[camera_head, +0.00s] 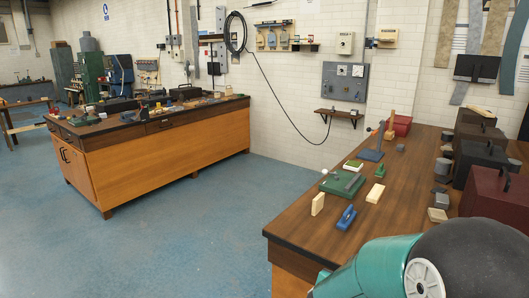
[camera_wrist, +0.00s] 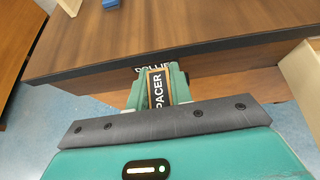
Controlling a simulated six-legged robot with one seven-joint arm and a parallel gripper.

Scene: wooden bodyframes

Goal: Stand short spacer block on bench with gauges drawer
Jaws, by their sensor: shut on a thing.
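The rest of the block is hidden. The gripper is in front of the edge of a brown wooden bench (camera_wrist: 200,38). A label that seems to start "DOLLIE" shows on that bench's front, partly covered by the gripper. In the head view the gripper is out of sight. A left bench (camera_head: 170,155) has drawers (camera_head: 90,138) in its front; their labels are too small to read.
Open blue floor (camera_head: 200,230) lies between the benches.

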